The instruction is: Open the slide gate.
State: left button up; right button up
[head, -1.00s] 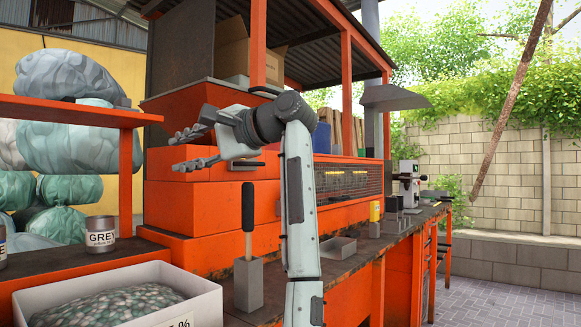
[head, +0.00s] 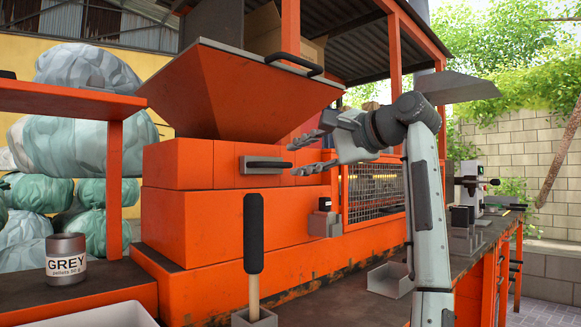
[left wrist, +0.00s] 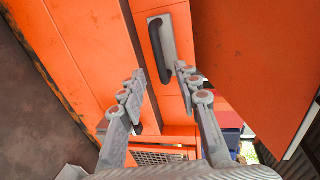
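The slide gate shows as a grey plate with a black bar handle (head: 267,163) on the front of the orange machine body, below the hopper. My left gripper (head: 293,156) is open and empty just right of the handle, its fingers pointing left, one above the other. In the left wrist view the black handle (left wrist: 160,50) stands just beyond and between the two open fingertips (left wrist: 160,76). The fingers do not appear to touch it. My right gripper is not in view.
The orange hopper (head: 235,95) with a black-handled lid overhangs the gate. A black-handled tool (head: 253,235) stands upright in front of the machine. A mesh guard (head: 375,190) and grey tray (head: 390,279) are at right.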

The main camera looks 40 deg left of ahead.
aim_at(280, 164)
pick_arm(q)
jog(key=x, duration=0.7)
jog(key=shift+s+a, duration=0.1)
jog(key=shift+a, duration=0.05)
jog(key=shift+c, duration=0.2)
grip_shut()
